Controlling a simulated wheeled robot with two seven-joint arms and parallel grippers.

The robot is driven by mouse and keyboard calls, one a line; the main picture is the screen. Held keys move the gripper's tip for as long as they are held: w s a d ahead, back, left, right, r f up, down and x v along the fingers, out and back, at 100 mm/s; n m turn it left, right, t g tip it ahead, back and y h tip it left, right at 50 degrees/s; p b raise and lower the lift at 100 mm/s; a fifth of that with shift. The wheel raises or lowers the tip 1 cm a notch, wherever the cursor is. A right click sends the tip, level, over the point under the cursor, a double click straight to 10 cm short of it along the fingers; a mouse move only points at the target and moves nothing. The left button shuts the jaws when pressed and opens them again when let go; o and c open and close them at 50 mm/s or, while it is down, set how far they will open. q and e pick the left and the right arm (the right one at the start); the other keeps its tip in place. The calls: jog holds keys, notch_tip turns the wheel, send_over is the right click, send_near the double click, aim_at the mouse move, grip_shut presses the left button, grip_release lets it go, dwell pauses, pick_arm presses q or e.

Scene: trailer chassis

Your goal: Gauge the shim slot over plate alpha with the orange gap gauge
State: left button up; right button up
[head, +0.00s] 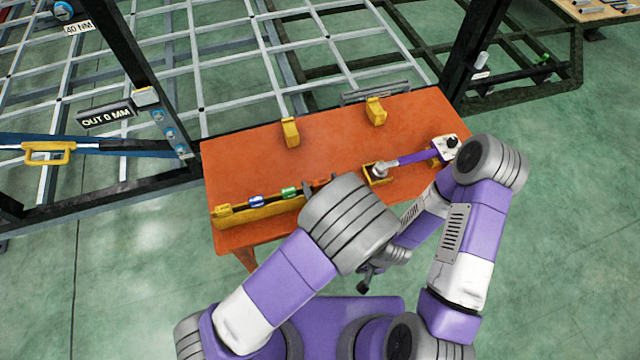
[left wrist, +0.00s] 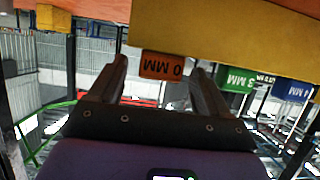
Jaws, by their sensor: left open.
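The orange gap gauge (head: 322,182) stands at the right end of a yellow rack (head: 262,213) on the orange table. In the left wrist view its orange tag (left wrist: 162,66) shows upside-down lettering and lies between my open finger tips. My left gripper (left wrist: 158,80) is open around the tag, with gaps at the sides; I see no contact. In the head view my left wrist hides most of this gripper. What looks like my right gripper (head: 368,280) hangs low in front of the table, and its jaws are unclear. I cannot pick out plate alpha or the shim slot.
Blue (head: 256,201) and green (head: 290,192) gauges stand in the same rack. Two yellow blocks (head: 290,132) and a purple-handled tool (head: 415,158) are on the table (head: 240,160). The chassis frame with an "OUT 0 MM" sign (head: 107,115) is at left.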

pick_arm(q)
jog(key=c, duration=1.1)
